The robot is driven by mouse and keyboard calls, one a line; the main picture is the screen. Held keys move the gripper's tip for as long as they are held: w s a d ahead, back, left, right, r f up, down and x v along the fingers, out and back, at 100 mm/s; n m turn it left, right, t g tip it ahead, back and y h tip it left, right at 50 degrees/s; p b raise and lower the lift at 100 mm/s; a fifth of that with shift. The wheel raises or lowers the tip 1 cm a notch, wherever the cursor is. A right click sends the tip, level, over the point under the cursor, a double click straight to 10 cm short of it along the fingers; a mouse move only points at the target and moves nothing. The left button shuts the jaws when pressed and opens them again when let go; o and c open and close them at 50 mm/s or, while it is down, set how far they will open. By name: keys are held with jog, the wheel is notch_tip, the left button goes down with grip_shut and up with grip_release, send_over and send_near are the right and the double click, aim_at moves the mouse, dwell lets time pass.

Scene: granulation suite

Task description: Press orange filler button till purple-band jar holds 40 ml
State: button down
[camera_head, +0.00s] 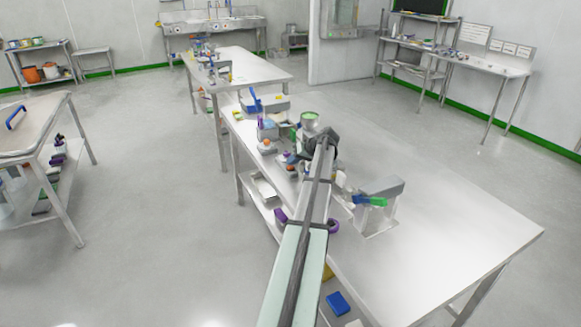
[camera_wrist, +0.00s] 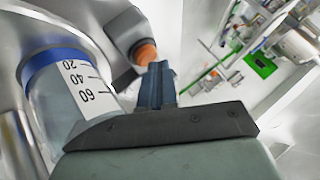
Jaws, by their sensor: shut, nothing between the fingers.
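In the wrist view, my gripper (camera_wrist: 156,75) is shut with nothing between its fingers. Its tips are at the orange button (camera_wrist: 146,53), which sits on the end of a grey rounded housing (camera_wrist: 125,28). I cannot tell whether they touch it. A clear jar (camera_wrist: 62,105) stands left of the fingers. Its band (camera_wrist: 45,62) looks blue rather than purple, and its white scale (camera_wrist: 86,88) reads 20, 40 and 60. The level inside it is not clear. In the head view, my arm hides the fingertips, and the button and jar cannot be made out with certainty.
In the head view, the long steel bench (camera_head: 440,220) has a wide clear area at right. A grey device (camera_head: 380,190) with blue and green parts stands right of my arm. A green-topped round vessel (camera_head: 309,118) and several small items crowd the bench beyond my wrist.

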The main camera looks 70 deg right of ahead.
jog(key=shift+a+f, duration=0.25)
jog(key=shift+f, duration=0.25)
jog(key=shift+d+r, duration=0.15)
jog(key=shift+r, duration=0.6)
jog(key=shift+d+r, duration=0.1)
jog(key=shift+r, duration=2.4)
